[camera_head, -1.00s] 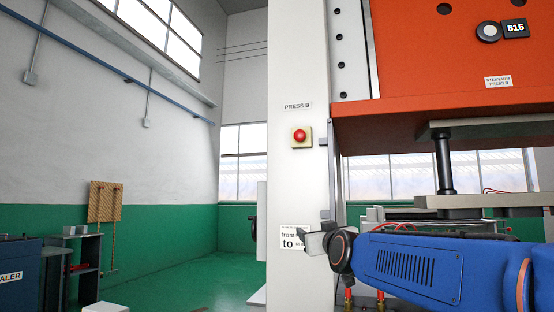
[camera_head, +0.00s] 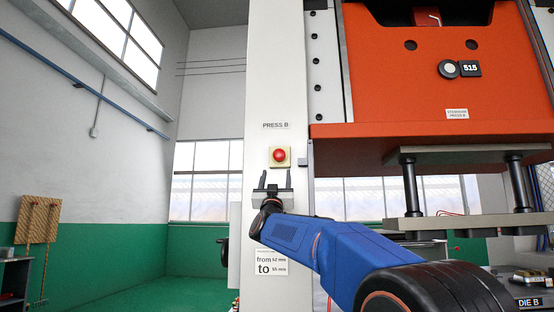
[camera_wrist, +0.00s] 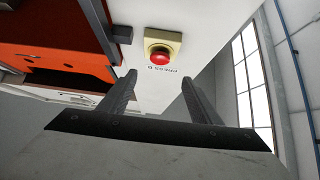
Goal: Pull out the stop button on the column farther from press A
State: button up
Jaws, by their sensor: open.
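A red stop button (camera_head: 280,156) on a yellow box is fixed to a pale column (camera_head: 262,75), under a label reading PRESS B (camera_head: 275,125). My gripper (camera_head: 273,186) is open and empty, just below the button box in the head view, with its two fingers pointing up. In the wrist view the button (camera_wrist: 159,57) lies beyond and between the open fingers (camera_wrist: 158,82), apart from them. The PRESS B label shows upside down there. No column marked press A is in view.
An orange press (camera_head: 420,90) with a plate on dark posts stands right of the column. A notice (camera_head: 271,262) is on the column below my gripper. A wooden board (camera_head: 37,220) hangs at the far left. Green floor lies open left of the column.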

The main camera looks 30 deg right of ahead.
aim_at(279, 153)
jog(key=x, duration=1.3)
jog(key=shift+d+r, duration=0.1)
jog(key=shift+r, duration=0.05)
jog(key=shift+c, duration=0.6)
grip_shut()
jog(key=shift+s+a, duration=0.35)
jog(key=shift+s, duration=0.15)
jog(key=shift+o, duration=0.6)
grip_release()
